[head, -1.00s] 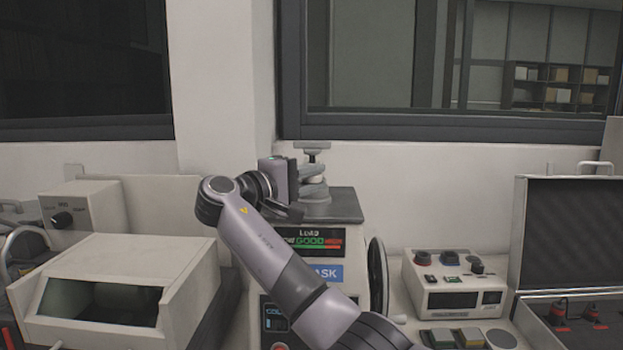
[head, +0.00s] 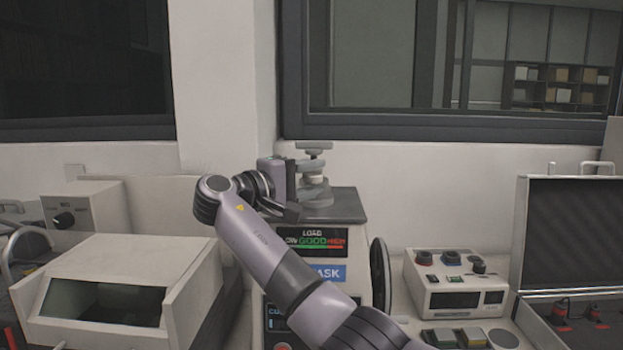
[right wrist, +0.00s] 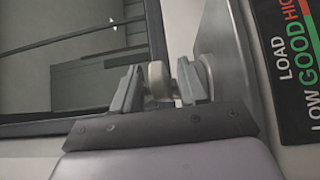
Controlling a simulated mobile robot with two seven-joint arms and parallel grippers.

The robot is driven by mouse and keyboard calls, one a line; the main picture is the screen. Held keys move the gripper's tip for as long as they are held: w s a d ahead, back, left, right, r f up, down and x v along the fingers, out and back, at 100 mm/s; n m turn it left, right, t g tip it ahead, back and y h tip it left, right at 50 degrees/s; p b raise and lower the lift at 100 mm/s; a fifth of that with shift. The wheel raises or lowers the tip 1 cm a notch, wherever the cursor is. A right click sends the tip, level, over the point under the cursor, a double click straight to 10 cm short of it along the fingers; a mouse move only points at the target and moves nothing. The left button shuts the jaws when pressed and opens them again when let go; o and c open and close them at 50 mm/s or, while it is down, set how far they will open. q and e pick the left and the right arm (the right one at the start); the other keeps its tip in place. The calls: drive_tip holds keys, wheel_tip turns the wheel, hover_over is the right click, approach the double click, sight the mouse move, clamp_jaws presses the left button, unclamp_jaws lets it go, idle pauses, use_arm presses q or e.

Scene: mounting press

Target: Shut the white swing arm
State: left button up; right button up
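The mounting press has a pale grey clamp-like top (head: 314,148) above its dark upper plate. I take this top to be the swing arm; how far it is swung is hard to tell. My right gripper (head: 298,182) is at the left side of this top and partly hides it. In the right wrist view, the two grey fingers (right wrist: 160,88) stand apart, with a pale rounded piece (right wrist: 158,78) between them. A narrow gap shows beside the right finger, so the piece does not look clamped. My left gripper is not in view.
The press front has a LOAD display (head: 312,240). A handwheel (head: 379,275) is on its right side. A control box (head: 455,285) and an open case (head: 565,235) stand to the right. A beige machine (head: 120,285) stands to the left. A wall and windows are behind.

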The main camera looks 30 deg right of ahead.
drive_tip(key=shift+s+a+f, duration=0.1)
drive_tip(key=shift+a, duration=0.4)
drive_tip(key=b+v, duration=0.1)
drive_tip(key=v, duration=0.5)
drive_tip(key=shift+b, duration=0.4)
